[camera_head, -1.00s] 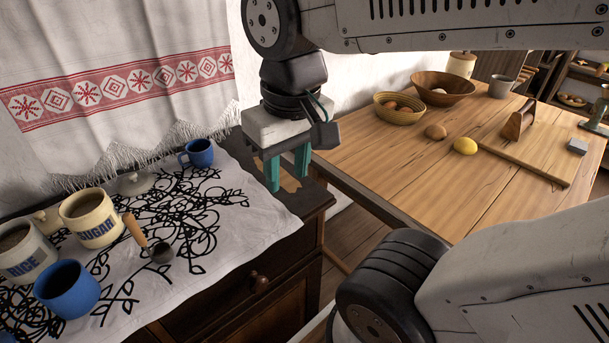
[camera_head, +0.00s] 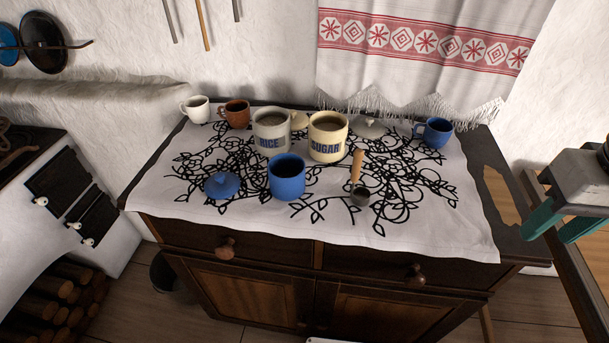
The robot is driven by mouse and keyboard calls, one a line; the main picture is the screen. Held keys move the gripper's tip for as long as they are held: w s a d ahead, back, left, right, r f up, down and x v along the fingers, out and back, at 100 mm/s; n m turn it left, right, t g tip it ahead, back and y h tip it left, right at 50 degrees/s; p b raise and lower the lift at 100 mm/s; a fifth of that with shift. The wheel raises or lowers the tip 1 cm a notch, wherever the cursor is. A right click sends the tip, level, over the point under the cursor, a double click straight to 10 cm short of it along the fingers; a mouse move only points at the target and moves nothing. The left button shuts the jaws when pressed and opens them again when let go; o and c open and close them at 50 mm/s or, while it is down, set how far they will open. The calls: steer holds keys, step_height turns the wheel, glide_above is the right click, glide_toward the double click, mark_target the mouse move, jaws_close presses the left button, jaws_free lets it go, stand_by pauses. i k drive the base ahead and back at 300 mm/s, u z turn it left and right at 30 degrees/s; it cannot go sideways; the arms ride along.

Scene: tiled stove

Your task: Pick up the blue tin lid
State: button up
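The blue tin lid (camera_head: 222,184), with a small knob on top, lies on the patterned white cloth on the cabinet. It sits just left of an open blue tin (camera_head: 287,178) and apart from it. My gripper (camera_head: 563,226) is at the right edge of the view, beyond the cabinet's right end and far from the lid. Its two teal fingers stand apart with nothing visible between them. Part of the gripper is cut off by the frame edge.
Rice (camera_head: 271,134) and sugar (camera_head: 327,137) canisters stand behind the blue tin. A scoop (camera_head: 358,178), a grey lid (camera_head: 369,127), a blue mug (camera_head: 435,132), a white mug (camera_head: 196,110) and a brown mug (camera_head: 236,113) share the cloth (camera_head: 450,225). The cloth's front left is clear.

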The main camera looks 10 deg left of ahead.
mark_target(221, 185)
steer(key=u, duration=1.25)
